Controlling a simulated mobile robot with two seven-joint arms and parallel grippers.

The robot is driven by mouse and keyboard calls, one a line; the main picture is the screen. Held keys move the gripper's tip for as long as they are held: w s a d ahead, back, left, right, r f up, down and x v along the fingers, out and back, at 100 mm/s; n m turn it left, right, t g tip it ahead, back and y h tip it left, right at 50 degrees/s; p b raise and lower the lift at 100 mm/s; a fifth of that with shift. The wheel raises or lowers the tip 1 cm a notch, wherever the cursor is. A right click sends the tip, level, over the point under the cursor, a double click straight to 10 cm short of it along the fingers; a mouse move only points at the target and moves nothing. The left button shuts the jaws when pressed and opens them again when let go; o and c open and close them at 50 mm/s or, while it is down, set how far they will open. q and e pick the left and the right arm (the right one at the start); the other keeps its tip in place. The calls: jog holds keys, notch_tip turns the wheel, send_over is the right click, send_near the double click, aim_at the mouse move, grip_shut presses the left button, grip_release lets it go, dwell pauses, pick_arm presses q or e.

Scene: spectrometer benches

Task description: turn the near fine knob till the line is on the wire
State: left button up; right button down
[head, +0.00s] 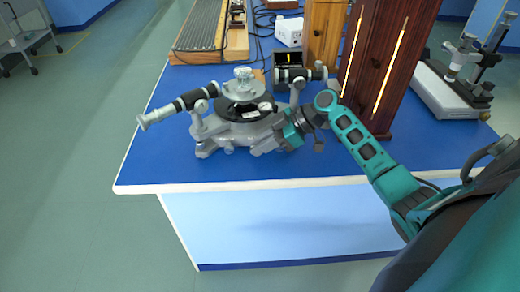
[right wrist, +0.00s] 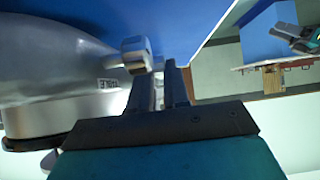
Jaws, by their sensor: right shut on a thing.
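The grey spectrometer (head: 222,135) stands on the blue bench, with its black-and-silver collimator and telescope tubes and a round table. My right gripper (head: 287,143) is at its lower right side. In the right wrist view my right gripper (right wrist: 162,82) is shut on a small pale piece, the near fine knob, mostly hidden by the fingers. A light metal knob on a short stem (right wrist: 136,50) shows just beyond the fingertips. A small dark screen (head: 288,58) behind the spectrometer shows a short yellow-green upright line; I cannot make out the wire. My left gripper is not in view.
A tall dark-wood cabinet with bright slits (head: 378,70) stands right behind my right arm. A white box (head: 289,31) and cables lie at the back. Another instrument (head: 455,85) is at the far right. The bench's front strip (head: 180,177) is clear.

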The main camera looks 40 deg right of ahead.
jog(key=shift+d+f+t+y+b, duration=0.15)
jog(key=shift+t+y+b, duration=0.25)
jog(key=shift+y+b, duration=0.3)
jog(key=c, duration=1.4)
grip_release()
jog(key=v, duration=1.3)
